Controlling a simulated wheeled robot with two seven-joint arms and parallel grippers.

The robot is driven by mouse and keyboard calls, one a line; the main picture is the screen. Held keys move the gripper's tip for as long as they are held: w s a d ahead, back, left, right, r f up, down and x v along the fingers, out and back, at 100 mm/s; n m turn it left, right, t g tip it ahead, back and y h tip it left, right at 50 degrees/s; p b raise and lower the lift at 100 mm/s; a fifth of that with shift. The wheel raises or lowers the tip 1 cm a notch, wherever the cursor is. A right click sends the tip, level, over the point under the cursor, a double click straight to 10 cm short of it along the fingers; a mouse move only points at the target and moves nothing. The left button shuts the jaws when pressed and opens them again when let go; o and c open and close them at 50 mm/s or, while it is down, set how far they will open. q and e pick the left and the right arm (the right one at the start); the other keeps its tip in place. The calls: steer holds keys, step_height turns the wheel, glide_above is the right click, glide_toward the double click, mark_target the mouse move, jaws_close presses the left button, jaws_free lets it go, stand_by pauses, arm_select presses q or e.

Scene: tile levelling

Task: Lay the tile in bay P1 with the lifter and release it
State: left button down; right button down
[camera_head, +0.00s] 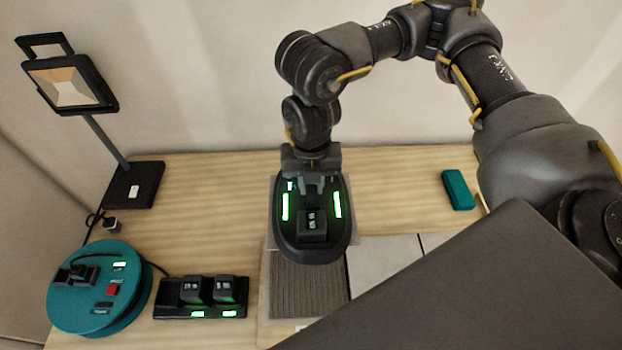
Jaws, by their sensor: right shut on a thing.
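My right gripper (314,186) is shut on the lifter (314,249), a black oval tool with two lit green strips. Pale grey edges of a tile (355,232) show on both sides under the lifter, which hides most of it. A ribbed grey bed (305,288) lies just in front of the lifter, its back part hidden. I cannot tell whether the tile touches the surface below or hangs above it. No bay label is readable, so I cannot tell which bay is P1. My left gripper is out of view.
Pale tiles (384,264) lie right of the bed. A teal cable reel (130,300) and a charger with two batteries (172,312) stand at front left. A work lamp (134,187) stands back left. A teal block (458,190) lies at right. A dark surface hides the lower right.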

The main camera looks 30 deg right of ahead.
steer(key=shift+r, duration=0.2)
steer(key=shift+r+p, duration=2.85)
steer(key=shift+r, duration=0.6)
steer(key=shift+f, duration=0.1)
steer(key=m, duration=0.1)
steer(key=f+m+b, duration=0.1)
steer(key=m, duration=0.1)
steer(key=w+m+b, duration=0.1)
steer(key=m, duration=0.1)
steer(key=shift+d+f, duration=0.25)
steer(key=m, duration=0.2)
steer(key=f+m+b, duration=0.1)
steer(key=m, duration=0.1)
steer(key=w+m, duration=0.1)
steer(key=shift+d+f+m+b, duration=0.2)
steer(key=shift+d+m+b, duration=0.1)
steer(key=shift+m+b, duration=0.1)
steer(key=m, duration=0.2)
steer(key=w+f+m+b, duration=0.1)
steer(key=m, duration=0.3)
steer(key=shift+w+d+f+b, duration=0.15)
steer(key=shift+d+b, duration=0.2)
steer(key=shift+d, duration=0.05)
steer(key=m, duration=0.3)
steer(key=shift+w+d+f, duration=0.15)
steer(key=shift+w, duration=0.1)
steer(key=shift+d, duration=0.1)
